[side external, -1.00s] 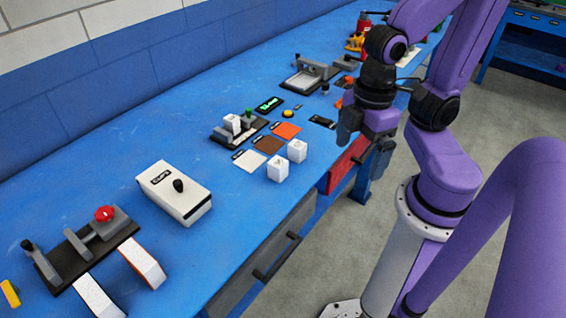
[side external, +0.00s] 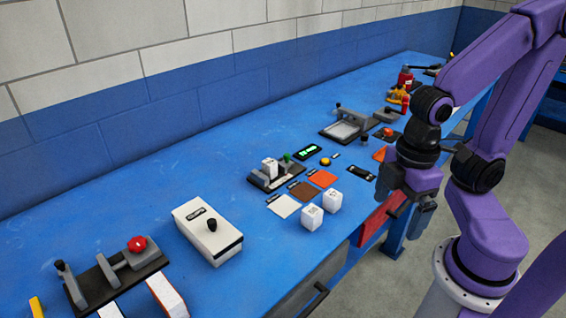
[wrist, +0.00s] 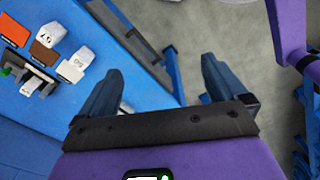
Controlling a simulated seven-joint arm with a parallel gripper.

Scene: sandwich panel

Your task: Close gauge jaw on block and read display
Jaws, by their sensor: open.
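The gauge (side external: 290,182) is a small dark fixture with grey jaws and a green knob (side external: 287,156), mid-bench. A white block (side external: 269,169) stands upright in it; I cannot tell whether the jaw touches it. The display (side external: 308,151) behind it shows green characters too small to read. The gauge also appears at the left of the wrist view (wrist: 41,71). My gripper (side external: 404,203) is open and empty, over the bench's front edge, right of the gauge and apart from it. In the wrist view its fingers (wrist: 160,72) are spread wide with floor between them.
Two white blocks (side external: 312,218) (side external: 332,202) stand near the front edge, before white, brown and orange patches (side external: 302,191). A white box with a black knob (side external: 210,232) and a red-knobbed fixture (side external: 118,270) stand left. A grey tray fixture (side external: 345,129) stands behind.

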